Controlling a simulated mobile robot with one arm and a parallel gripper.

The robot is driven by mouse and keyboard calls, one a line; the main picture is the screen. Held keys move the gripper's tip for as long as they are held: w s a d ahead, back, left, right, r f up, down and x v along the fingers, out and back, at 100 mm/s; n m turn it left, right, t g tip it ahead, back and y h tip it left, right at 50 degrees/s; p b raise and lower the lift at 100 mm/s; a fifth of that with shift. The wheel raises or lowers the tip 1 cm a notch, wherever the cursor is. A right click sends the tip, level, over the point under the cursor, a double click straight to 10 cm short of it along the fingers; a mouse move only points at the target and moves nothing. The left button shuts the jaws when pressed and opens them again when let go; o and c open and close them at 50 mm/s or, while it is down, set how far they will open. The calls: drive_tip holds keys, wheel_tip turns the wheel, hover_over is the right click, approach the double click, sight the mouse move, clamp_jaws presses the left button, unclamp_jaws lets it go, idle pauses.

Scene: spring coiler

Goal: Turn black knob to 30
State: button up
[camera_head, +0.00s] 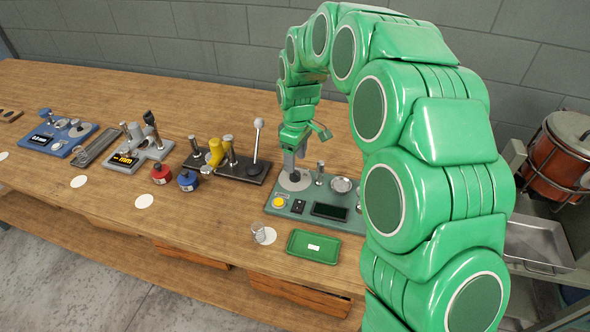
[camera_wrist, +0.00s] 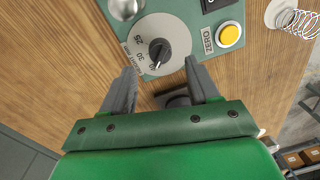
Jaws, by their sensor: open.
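The black knob (camera_wrist: 160,50) sits at the centre of a round grey dial (camera_wrist: 183,32) on a green panel (camera_wrist: 205,12) in the wrist view. A pale mark on the knob seems to point toward my gripper, but the exact setting is unclear. My gripper (camera_wrist: 162,76) is open and empty, its two fingers apart and just short of the knob. In the head view my gripper (camera_head: 293,166) is above the dial (camera_head: 296,182) of the green device (camera_head: 290,208), and hides the knob.
A yellow button (camera_wrist: 229,36) marked ZERO is beside the dial. The device has a dark display (camera_head: 329,211). A spring (camera_head: 259,233) and a green tray (camera_head: 313,247) lie in front. Other bench devices, including a black-based one (camera_head: 240,170), stand to the left.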

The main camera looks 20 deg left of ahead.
sight(295, 175)
wheel_tip(295, 175, down, 5)
drive_tip(key=shift+s, duration=0.15)
drive_tip(key=c, duration=1)
drive_tip(key=shift+c, duration=0.2)
